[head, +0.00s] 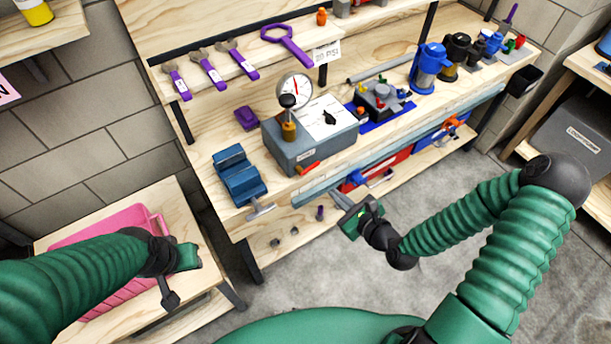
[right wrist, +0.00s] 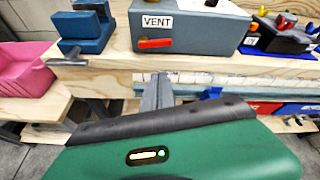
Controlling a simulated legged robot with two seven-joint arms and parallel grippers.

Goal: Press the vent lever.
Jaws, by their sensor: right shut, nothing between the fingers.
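The vent lever (head: 308,169) is a small red handle low on the front of a grey test box (head: 290,154). In the right wrist view the red lever (right wrist: 155,43) lies roughly level under a white "VENT" label (right wrist: 157,21). My right gripper (head: 337,200) is shut and empty, in front of the bench edge, below and to the right of the lever in the head view. In the right wrist view its fingertips (right wrist: 160,76) are below the lever, apart from it. My left gripper (head: 188,258) is over the pink case at the left; its finger opening is unclear.
A blue vise (head: 240,177) stands left of the box, its handle jutting past the bench edge. A gauge (head: 294,91) rises from the box. A blue tray (head: 387,117) with a dark device is to the right. A pink case (head: 95,236) lies on the low left table.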

